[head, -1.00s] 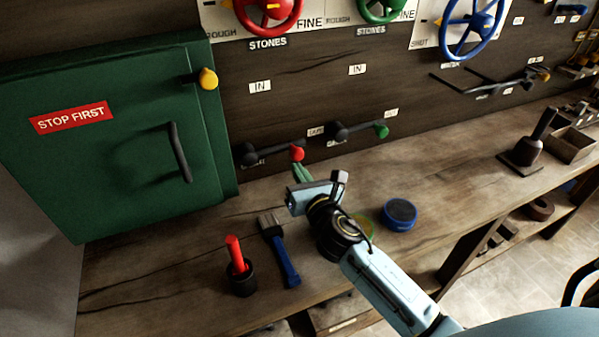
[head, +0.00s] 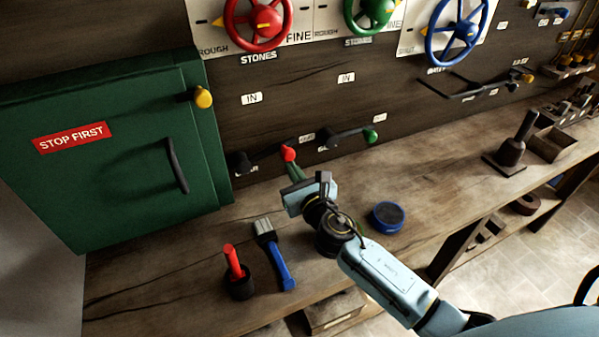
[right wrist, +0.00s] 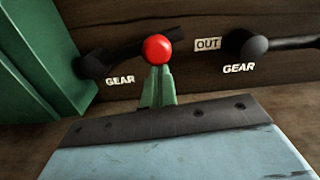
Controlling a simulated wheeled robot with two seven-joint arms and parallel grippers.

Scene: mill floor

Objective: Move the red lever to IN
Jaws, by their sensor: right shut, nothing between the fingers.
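The red lever is a dark arm (head: 265,155) on a round pivot low on the wall panel, with a red knob (head: 288,153) at its right end. It points right and slightly up, near the OUT label (right wrist: 207,44). The IN label (head: 252,98) is above the pivot. My right gripper (head: 294,172) is shut and empty, its green fingers just under the knob. In the right wrist view the fingertips (right wrist: 158,75) appear right below the red knob (right wrist: 157,49), overlapping its lower edge; contact is hard to tell. My left gripper is out of view.
A green cabinet (head: 110,150) stands close on the left. A green-knobbed lever (head: 371,136) is to the right. On the bench are a brush (head: 272,255), a dark cup (head: 240,287) with a red-handled item and a blue round tin (head: 387,217). The space above the lever is clear.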

